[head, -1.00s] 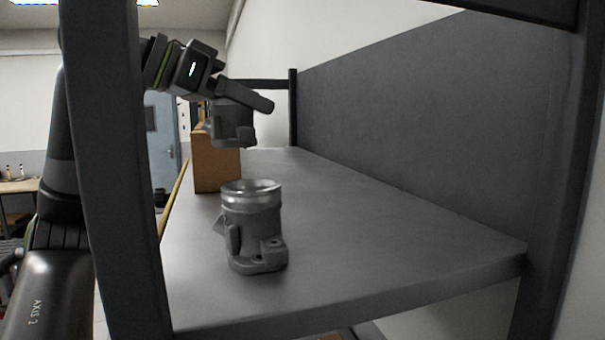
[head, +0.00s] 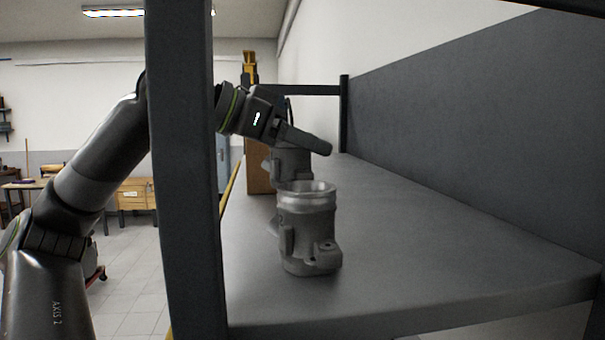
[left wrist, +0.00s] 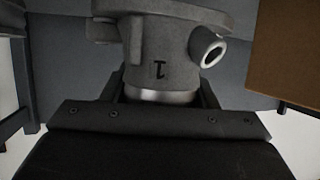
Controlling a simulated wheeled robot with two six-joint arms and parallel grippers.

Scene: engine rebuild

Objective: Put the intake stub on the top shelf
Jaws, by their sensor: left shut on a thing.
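My left gripper (head: 305,143) is shut on a grey cast intake stub (head: 292,165), over the shelf. The held stub also shows in the left wrist view (left wrist: 165,45), with a dark "1" mark, a round side port and a shiny band near the jaws. In the head view a similar grey part (head: 308,240) with a bright metal rim stands upright on the shelf board (head: 430,240). It stands nearer to the camera and hides the lower part of the held stub, so I cannot tell whether the stub touches the board. My right gripper is not in view.
A brown box (head: 258,178) stands on the shelf behind the held stub, and shows close at the right in the left wrist view (left wrist: 298,50). A dark upright post (head: 183,180) stands between camera and arm. The board to the right is clear, up to a grey back panel (head: 480,140).

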